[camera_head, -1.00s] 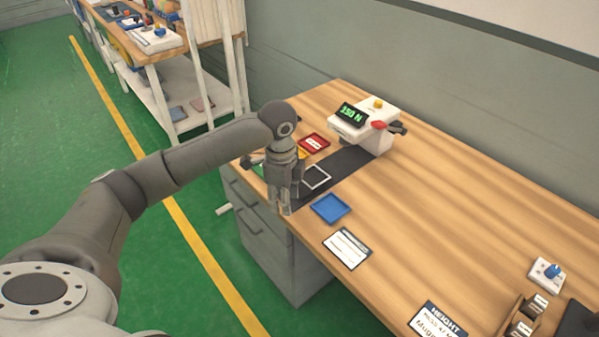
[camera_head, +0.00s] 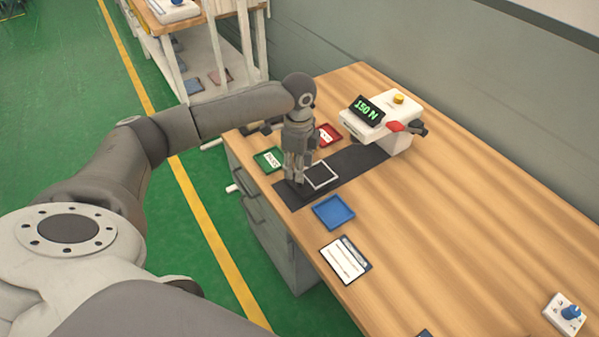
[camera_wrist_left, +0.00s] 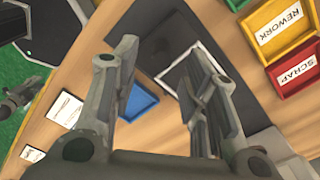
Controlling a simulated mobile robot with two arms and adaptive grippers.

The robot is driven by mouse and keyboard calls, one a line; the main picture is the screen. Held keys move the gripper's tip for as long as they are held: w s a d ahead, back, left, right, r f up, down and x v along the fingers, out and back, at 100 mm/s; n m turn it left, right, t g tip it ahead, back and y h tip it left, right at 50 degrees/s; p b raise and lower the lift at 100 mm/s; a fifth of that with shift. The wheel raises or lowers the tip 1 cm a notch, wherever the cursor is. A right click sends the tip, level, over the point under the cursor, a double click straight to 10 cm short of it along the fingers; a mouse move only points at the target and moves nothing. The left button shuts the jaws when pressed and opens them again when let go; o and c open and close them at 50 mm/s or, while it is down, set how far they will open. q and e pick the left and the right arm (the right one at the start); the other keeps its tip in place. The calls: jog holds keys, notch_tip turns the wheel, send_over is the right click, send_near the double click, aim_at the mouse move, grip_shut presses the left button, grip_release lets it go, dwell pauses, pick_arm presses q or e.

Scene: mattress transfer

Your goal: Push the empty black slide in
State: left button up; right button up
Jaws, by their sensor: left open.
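The black slide (camera_head: 321,175), a flat dark plate with a pale square frame, lies on the dark track (camera_head: 360,160) that runs toward the white press (camera_head: 385,121). My left gripper (camera_head: 295,182) points down over the near end of the track, just left of the slide's frame. In the left wrist view its two fingers (camera_wrist_left: 160,90) are apart with nothing between them, and the pale frame (camera_wrist_left: 185,65) shows partly behind the right finger. Whether the fingers touch the slide I cannot tell. My right gripper is not in view.
Beside the track lie a blue tray (camera_head: 333,212), a green tray (camera_head: 269,160) and a red tray (camera_head: 328,135). A printed card (camera_head: 345,260) lies nearer me. The display (camera_head: 368,111) reads 150 N. The right part of the wooden table is mostly clear.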

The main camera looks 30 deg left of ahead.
aim_at(313, 175)
pick_arm(q)
notch_tip(313, 175, down, 3)
jog(key=shift+w+r, duration=0.1)
jog(key=shift+w, duration=0.05)
jog(key=shift+f, duration=0.65)
jog(key=shift+c, duration=1.9)
grip_shut()
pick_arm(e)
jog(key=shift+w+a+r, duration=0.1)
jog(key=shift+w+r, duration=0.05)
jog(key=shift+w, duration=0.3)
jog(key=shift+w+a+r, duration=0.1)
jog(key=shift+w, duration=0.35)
